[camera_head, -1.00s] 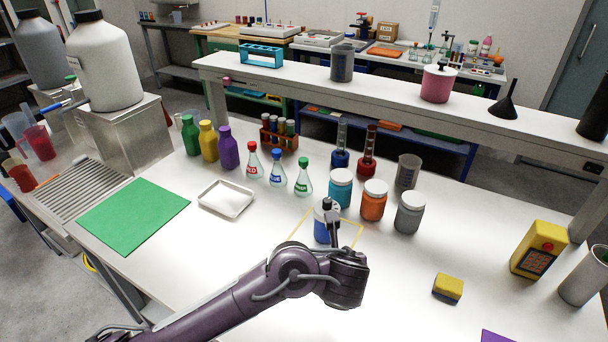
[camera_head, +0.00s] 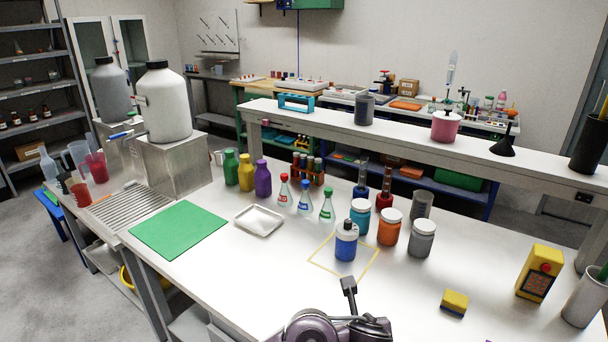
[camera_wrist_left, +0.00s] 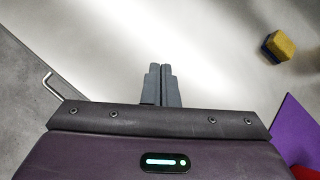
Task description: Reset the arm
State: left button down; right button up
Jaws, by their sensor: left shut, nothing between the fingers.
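My left gripper (camera_head: 348,285) is at the bottom middle of the head view, over the near edge of the white bench (camera_head: 240,285). In the left wrist view its two fingers (camera_wrist_left: 161,84) are together with nothing between them. My right gripper is not in view.
A yellow and blue sponge (camera_head: 454,302) lies right of the gripper; it also shows in the left wrist view (camera_wrist_left: 278,46). Several jars, flasks and bottles stand behind the blue bottle. A white tray (camera_head: 259,220) and a green mat (camera_head: 178,232) lie left. A yellow device (camera_head: 538,272) stands right.

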pick_arm(q)
jog(key=s+a+f+n+g, duration=0.2)
jog(key=s+a+n, duration=0.4)
jog(key=a+n, duration=0.45)
jog(key=s+a+f+n+g, duration=0.15)
jog(key=s+a+n, duration=0.35)
jog(key=a+n, duration=0.55)
jog(key=s+a+f+n+g, duration=0.25)
jog(key=s+a+n, duration=0.45)
jog(key=n, duration=0.5)
notch_tip(320, 180, down, 31)
jog(key=s+a, duration=0.1)
jog(key=s+a+f+g, duration=0.1)
jog(key=s+a+f, duration=0.1)
jog(key=s+f, duration=0.6)
jog(key=s+a+f+y, duration=0.1)
jog(key=s+f, duration=0.8)
jog(key=s, duration=0.2)
jog(key=shift+a+f+g, duration=0.15)
jog(key=shift+a+g, duration=0.2)
jog(key=shift+g, duration=0.05)
jog(key=shift+s, duration=0.1)
